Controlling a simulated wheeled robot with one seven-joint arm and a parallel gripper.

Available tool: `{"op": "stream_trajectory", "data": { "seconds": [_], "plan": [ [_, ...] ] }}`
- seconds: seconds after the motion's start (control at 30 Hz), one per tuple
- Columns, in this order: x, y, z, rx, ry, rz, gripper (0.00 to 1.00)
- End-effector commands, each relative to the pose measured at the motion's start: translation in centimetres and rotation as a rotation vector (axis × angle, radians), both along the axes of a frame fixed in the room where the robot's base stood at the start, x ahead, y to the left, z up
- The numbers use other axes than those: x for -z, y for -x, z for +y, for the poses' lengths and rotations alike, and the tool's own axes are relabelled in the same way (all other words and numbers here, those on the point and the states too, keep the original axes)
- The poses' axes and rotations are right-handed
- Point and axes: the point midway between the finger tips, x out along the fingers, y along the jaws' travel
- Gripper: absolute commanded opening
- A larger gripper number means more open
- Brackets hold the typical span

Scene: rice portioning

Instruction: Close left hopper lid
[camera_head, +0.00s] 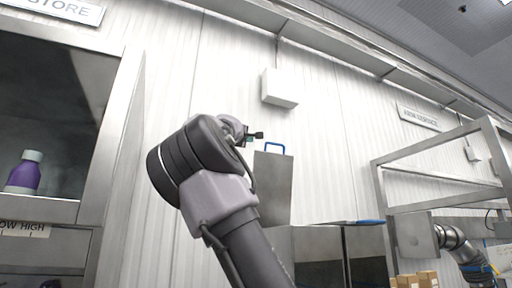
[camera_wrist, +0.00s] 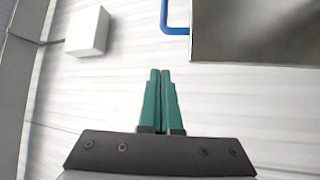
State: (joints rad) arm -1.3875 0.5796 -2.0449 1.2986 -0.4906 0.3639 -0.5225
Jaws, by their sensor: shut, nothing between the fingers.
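The left hopper lid (camera_head: 273,190) is a grey metal panel standing upright, open, with a blue handle (camera_head: 275,146) on its top edge. In the wrist view the lid (camera_wrist: 260,32) fills the upper right, with its blue handle (camera_wrist: 177,30) at its left side. My gripper (camera_wrist: 160,72) has green fingers pressed together with nothing between them. In the head view my gripper (camera_head: 251,139) shows small, partly hidden by my arm, just left of the handle. The fingers look apart from the lid and handle.
The metal hopper body (camera_head: 308,243) is below the lid. A flat lid with a blue edge (camera_head: 371,222) lies to its right. A metal frame (camera_head: 380,180) and small boxes (camera_head: 428,279) stand farther right. A purple bottle (camera_head: 24,175) is on a left shelf.

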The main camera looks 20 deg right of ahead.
Motion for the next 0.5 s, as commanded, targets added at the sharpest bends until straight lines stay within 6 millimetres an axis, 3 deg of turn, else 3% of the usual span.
{"op": "stream_trajectory", "data": {
  "seconds": [0.5],
  "plan": [
    [-1.7, -4.0, -3.7, 0.004, 0.001, -0.002, 0.00]
  ]
}}
